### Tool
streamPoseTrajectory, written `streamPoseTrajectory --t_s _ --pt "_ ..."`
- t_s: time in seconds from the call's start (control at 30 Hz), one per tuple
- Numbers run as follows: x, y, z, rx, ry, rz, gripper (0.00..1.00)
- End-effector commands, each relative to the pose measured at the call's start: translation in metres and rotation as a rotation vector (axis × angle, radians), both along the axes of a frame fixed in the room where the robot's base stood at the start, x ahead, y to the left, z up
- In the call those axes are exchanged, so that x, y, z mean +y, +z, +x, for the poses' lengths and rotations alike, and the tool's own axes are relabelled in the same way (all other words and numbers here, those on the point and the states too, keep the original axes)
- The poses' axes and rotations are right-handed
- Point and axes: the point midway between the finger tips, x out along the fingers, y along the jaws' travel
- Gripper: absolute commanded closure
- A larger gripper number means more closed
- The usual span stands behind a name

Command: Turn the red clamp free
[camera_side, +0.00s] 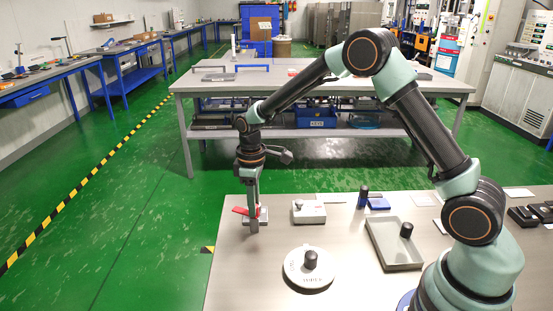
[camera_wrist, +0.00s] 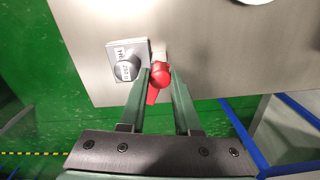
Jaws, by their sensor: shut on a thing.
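The red clamp (camera_wrist: 160,75) shows in the wrist view as a round head with a short lever pointing down toward my gripper. My gripper (camera_wrist: 159,82) has its two green-grey fingers on either side of the clamp and is shut on it. In the side view, the red clamp (camera_side: 240,210) shows as a red bar near the table's left edge, partly hidden by my gripper (camera_side: 252,218), which points straight down over it. The exact finger contact is hidden in the side view.
A grey block with a round knob (camera_wrist: 128,68) sits just left of the clamp in the wrist view. In the side view, a white disc with a black knob (camera_side: 309,274), a light box (camera_side: 309,214) and a shallow grey tray (camera_side: 380,249) stand to the right. The table edge is close.

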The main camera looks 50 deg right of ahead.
Motion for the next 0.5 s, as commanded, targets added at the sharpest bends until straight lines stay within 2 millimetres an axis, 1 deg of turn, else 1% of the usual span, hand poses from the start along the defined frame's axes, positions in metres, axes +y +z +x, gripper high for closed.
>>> streamPoseTrajectory --t_s 0.03,0.2,0.5 --pt "0.0002 0.0025 0.0016 -0.006 0.043 0.000 1.00" --pt "0.0004 0.0027 0.0017 -0.006 0.188 0.001 1.00" --pt "0.0007 0.0029 0.0019 -0.006 0.378 0.000 1.00"
